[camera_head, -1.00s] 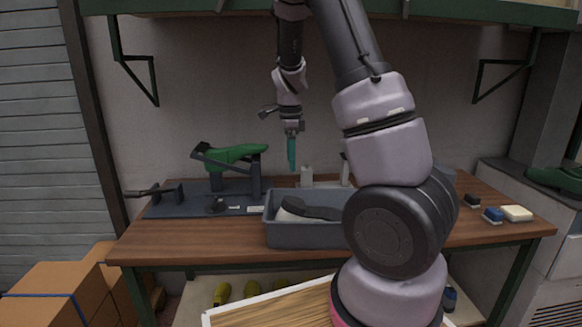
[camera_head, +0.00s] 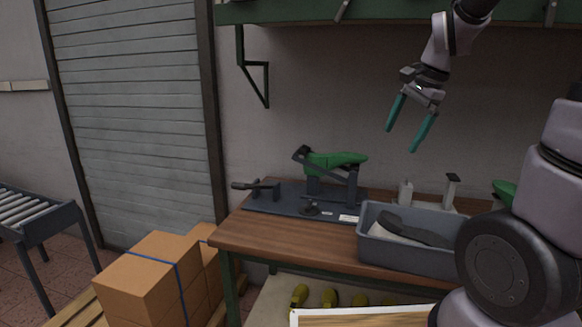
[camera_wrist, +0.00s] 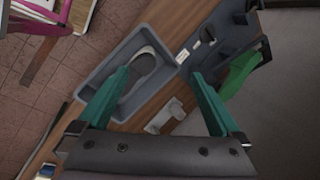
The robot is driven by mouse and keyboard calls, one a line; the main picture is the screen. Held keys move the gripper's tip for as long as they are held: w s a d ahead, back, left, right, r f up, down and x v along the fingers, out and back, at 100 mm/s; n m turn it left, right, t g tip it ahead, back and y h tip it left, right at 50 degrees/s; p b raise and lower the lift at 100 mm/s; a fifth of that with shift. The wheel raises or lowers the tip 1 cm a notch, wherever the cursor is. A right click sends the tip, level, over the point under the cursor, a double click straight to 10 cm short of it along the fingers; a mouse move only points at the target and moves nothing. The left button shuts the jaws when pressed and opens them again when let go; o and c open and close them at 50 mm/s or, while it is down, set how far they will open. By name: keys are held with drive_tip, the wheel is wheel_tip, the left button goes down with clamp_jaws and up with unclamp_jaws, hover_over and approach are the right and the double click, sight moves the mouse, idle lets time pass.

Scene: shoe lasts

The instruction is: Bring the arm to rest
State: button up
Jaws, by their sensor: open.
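My gripper (camera_head: 401,139) hangs in the air above the workbench, in front of the wall and well clear of the bench top. Its two teal fingers are spread apart with nothing between them; they also show in the wrist view (camera_wrist: 165,100). Below it, on the wooden bench (camera_head: 290,240), a green shoe last (camera_head: 335,160) sits on a dark clamp fixture (camera_head: 270,203) at the left. A grey bin (camera_head: 385,246) with a dark sole-shaped piece (camera_head: 415,231) in it stands to the right. My arm hides part of the bench's right side.
A green shelf (camera_head: 370,12) with a bracket (camera_head: 258,75) runs along the wall above. Cardboard boxes (camera_head: 150,280) stand left of the bench, and a roller conveyor (camera_head: 30,215) is farther left. Small upright stands (camera_head: 450,190) are behind the bin. The air around the gripper looks free.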

drive_tip(key=s+a+r+n+t, duration=0.1)
drive_tip(key=s+r+n+t, duration=0.1)
drive_tip(key=s, duration=0.4)
drive_tip(key=s+a+r+n+t, duration=0.1)
drive_tip(key=s+r+n+t, duration=0.1)
drive_tip(key=s+r+n, duration=0.3)
drive_tip(key=shift+s+a+r+n+h, duration=0.2)
drive_tip(key=shift+s+r+n+h, duration=0.1)
drive_tip(key=shift+s+n, duration=0.9)
idle(1.3)
